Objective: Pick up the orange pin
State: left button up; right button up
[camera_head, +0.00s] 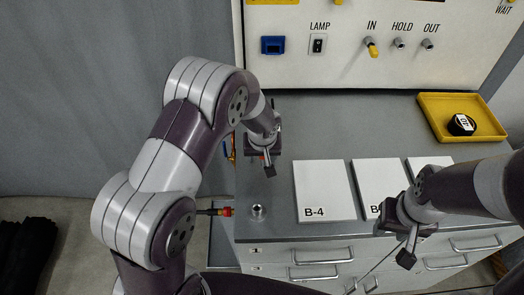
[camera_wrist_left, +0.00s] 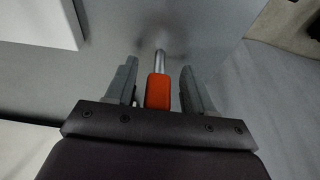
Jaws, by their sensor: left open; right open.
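The orange pin (camera_wrist_left: 158,92) has an orange block-shaped grip and a thin silver shaft. In the left wrist view it is between the two fingers of my left gripper (camera_wrist_left: 159,78), with a gap visible on each side. In the head view my left gripper (camera_head: 269,167) is over the left part of the grey worktop, and a small orange patch, likely the pin (camera_head: 262,157), shows at its fingers; most of it is hidden. My left gripper is open. My right gripper (camera_head: 406,250) is open and empty at the worktop's front edge, on the right.
White plates, one marked B-4 (camera_head: 324,190), lie on the grey worktop (camera_head: 330,125). A small metal cylinder (camera_head: 258,211) stands near the front left corner. A yellow tray (camera_head: 433,110) holding a dark round item is at the right. A panel (camera_head: 300,70) with sockets stands behind.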

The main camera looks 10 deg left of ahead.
pick_arm(q)
jog(key=shift+w+f, duration=0.15)
jog(key=shift+w, duration=0.05)
jog(key=shift+d, duration=0.15)
jog(key=shift+s+r, duration=0.2)
jog(key=shift+s, duration=0.05)
grip_shut()
jog(key=shift+w+f, duration=0.1)
